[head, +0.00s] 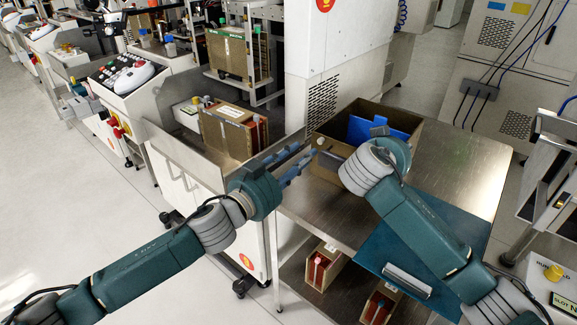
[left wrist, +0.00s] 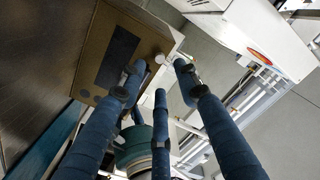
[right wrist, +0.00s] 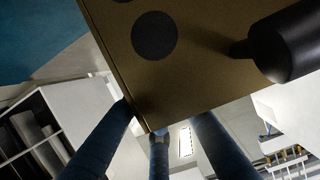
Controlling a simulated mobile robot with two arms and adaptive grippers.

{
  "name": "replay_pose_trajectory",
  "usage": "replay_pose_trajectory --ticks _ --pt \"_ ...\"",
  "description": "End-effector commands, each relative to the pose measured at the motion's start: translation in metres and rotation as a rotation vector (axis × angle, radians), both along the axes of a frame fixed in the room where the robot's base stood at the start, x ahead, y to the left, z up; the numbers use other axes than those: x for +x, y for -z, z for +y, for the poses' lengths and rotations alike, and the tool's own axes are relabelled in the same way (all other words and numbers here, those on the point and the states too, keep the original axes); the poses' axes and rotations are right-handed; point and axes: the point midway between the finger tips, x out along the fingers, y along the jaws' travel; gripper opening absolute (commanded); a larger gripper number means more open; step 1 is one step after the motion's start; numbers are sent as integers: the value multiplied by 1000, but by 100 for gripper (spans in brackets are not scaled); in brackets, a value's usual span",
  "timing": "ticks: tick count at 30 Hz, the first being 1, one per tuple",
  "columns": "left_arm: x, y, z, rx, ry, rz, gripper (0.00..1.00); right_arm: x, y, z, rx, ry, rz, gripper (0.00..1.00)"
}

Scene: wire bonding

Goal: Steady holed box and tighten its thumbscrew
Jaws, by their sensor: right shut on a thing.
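The holed box (head: 325,168) is brown and open-topped, on the metal table. In the right wrist view its brown face (right wrist: 200,85) shows dark round holes. The thumbscrew appears as a small pale knob (left wrist: 159,58) at the box's edge in the left wrist view. My left gripper (head: 301,156) is open beside the box's left side; its fingertips are spread near the knob, and contact cannot be told. My right gripper (right wrist: 160,122) is shut on the box's edge. In the head view its fingers are largely hidden behind my right wrist.
A blue panel (head: 360,131) stands inside the box. A blue mat (head: 395,250) covers the table's front. A cart with another brown box (head: 225,135) stands left of the table. Bare metal (head: 460,155) is clear to the right. A dark cylinder (right wrist: 290,42) shows beside the box face.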

Motion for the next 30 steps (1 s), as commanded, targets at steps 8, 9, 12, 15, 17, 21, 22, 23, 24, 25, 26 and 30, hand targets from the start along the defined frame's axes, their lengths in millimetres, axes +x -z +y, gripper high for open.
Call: replay_pose_trajectory --ticks 8,9,12,15,17,21,22,23,24,25,26,30 --pt "-36 1 26 0 -1 2 32 0 1 1 0 -1 1 0" --pt "-39 1 28 1 0 1 32 0 1 1 0 -1 1 0" --pt "-42 0 30 1 0 0 32 0 1 1 0 -1 1 0" --pt "-42 0 31 1 -1 0 32 0 1 1 0 -1 1 0" --pt "-42 0 31 0 -1 0 32 0 1 1 0 -1 1 0" --pt "-42 0 30 0 -1 0 32 0 1 1 0 -1 1 0" --pt "-42 0 30 -2 0 2 32 0 1 1 0 -1 1 0" --pt "-42 0 30 -7 0 5 32 0 1 1 0 -1 1 0" --pt "-42 0 30 -14 1 10 32 0 0 1 0 -1 1 0" --pt "-42 -1 29 -23 1 17 32 0 1 1 0 -1 1 0" --pt "-42 -1 29 -36 0 27 32 0 1 1 0 -1 1 0" --pt "-41 0 28 -120 1 92 32 0 1 1 0 -1 1 0"
